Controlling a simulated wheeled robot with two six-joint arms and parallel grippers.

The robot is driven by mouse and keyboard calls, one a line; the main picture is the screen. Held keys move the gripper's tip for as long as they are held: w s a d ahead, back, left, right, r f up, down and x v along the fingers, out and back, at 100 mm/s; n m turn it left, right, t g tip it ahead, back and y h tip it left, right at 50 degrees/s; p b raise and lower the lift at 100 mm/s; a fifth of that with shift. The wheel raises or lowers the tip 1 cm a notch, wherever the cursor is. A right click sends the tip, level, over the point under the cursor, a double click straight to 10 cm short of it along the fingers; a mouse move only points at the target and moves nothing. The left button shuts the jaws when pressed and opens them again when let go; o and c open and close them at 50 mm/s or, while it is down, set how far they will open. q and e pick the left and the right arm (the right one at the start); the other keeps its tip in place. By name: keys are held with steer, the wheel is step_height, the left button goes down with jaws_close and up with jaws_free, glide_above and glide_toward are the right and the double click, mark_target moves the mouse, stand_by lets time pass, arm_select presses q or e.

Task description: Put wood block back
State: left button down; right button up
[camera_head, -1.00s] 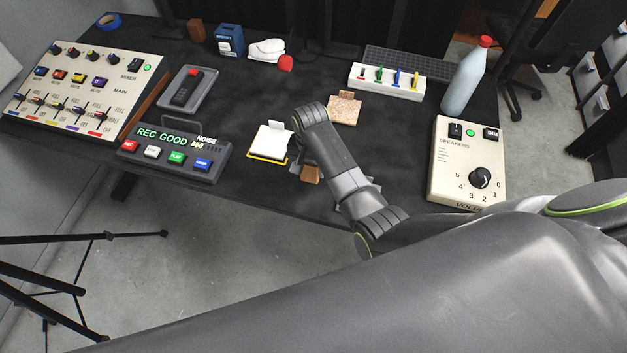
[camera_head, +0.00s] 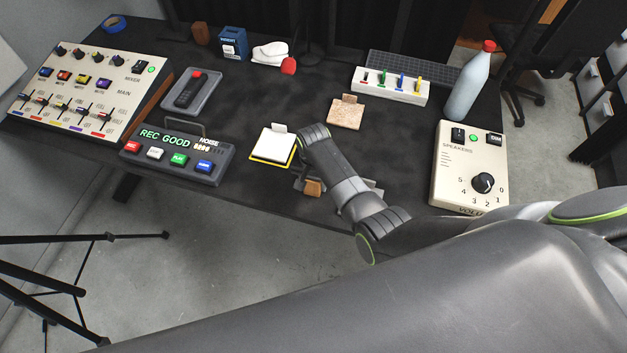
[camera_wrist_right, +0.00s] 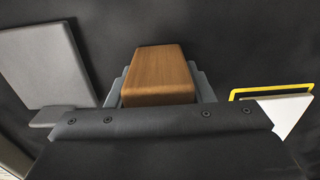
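The wood block (camera_head: 313,188) is a small brown block near the table's front edge, partly hidden by my right arm in the head view. In the right wrist view the wood block (camera_wrist_right: 158,75) sits between the two grey fingers of my right gripper (camera_wrist_right: 160,85), which flank it closely on both sides. My right gripper (camera_head: 308,184) is shut on the block, mostly hidden under the wrist in the head view. I cannot tell how high the block is above the table. My left gripper is not in view.
A white pad with yellow edge (camera_head: 271,147) lies close left of the gripper. A cork-coloured pad (camera_head: 346,114) lies behind. A grey pad (camera_wrist_right: 42,65) is beside the gripper. The speaker box (camera_head: 468,165) stands right, the recorder panel (camera_head: 177,154) left.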

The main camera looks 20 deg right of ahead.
steer(key=o, duration=0.4)
steer(key=shift+r, duration=0.25)
step_height(320, 180, up, 12)
steer(key=shift+f, duration=0.1)
stand_by(0.7)
